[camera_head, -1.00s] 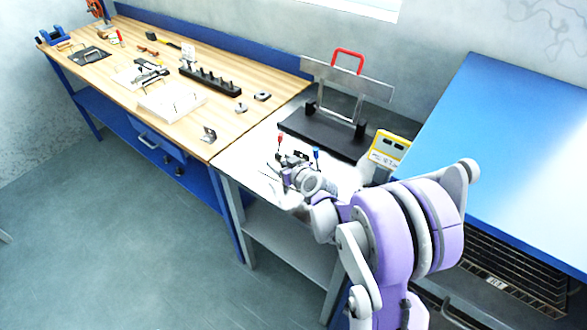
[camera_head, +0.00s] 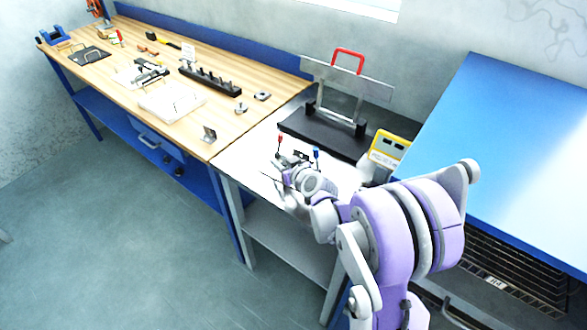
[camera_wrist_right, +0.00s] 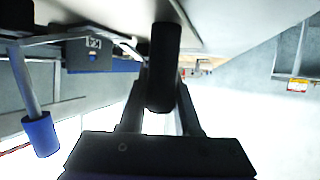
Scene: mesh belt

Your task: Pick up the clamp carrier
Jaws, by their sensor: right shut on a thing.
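The clamp carrier (camera_head: 302,155) is at the front of the light bench top. In the right wrist view the gripper (camera_wrist_right: 160,105) is shut on a black cylindrical grip (camera_wrist_right: 164,65) of the carrier, and a blue-tipped handle (camera_wrist_right: 41,135) hangs to the left. My wrist hides much of the carrier in the head view, so I cannot tell whether it touches the bench. My left gripper is not in view.
A metal frame with a red handle (camera_head: 348,53) stands on a black base (camera_head: 320,132) behind the carrier. A yellow box (camera_head: 388,148) is to its right. A wooden bench (camera_head: 225,120) with several tools adjoins on the left. A blue-topped cabinet (camera_head: 500,130) is at right.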

